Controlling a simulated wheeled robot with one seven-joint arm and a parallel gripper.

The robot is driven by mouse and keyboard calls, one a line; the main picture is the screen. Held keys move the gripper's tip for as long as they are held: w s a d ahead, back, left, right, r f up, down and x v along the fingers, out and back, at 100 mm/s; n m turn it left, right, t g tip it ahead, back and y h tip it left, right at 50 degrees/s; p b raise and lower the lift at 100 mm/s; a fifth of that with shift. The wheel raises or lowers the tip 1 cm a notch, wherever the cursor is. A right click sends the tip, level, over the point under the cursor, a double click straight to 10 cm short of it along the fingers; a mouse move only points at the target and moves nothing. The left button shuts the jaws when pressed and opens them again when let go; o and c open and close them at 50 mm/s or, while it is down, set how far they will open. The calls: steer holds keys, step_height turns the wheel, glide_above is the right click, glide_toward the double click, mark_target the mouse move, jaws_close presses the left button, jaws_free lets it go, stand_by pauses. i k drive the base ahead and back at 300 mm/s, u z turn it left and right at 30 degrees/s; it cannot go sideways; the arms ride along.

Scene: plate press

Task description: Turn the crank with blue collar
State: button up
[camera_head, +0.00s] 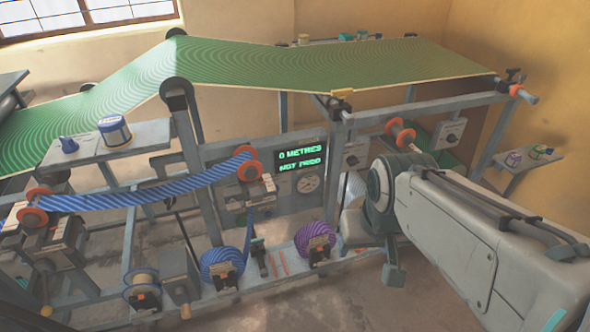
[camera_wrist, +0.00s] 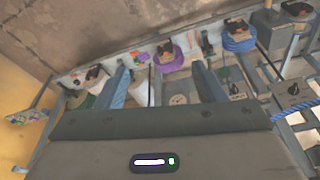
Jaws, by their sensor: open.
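No crank with a clearly blue collar can be made out. In the head view, a grey box (camera_head: 179,277) at the front edge has a tan handle (camera_head: 185,311) low on it; its collar colour is too small to tell. At the far right end of the top frame, a bar end (camera_head: 529,97) has an orange collar and a blue-grey tip. My gripper (camera_wrist: 161,66) is open and empty in the wrist view, its two fingers spread above the machine. In the head view it is mostly hidden by my arm. It touches neither part.
A green patterned sheet (camera_head: 250,68) covers the machine's top. A blue striped web (camera_head: 150,192) runs at left. A blue roll (camera_head: 222,265) and purple roll (camera_head: 316,237) sit along the front. A side shelf (camera_head: 524,160) is at right. The front floor is free.

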mark_target(179, 291)
steer(key=u, duration=1.1)
steer(key=i, duration=0.4)
steer(key=u, duration=0.6)
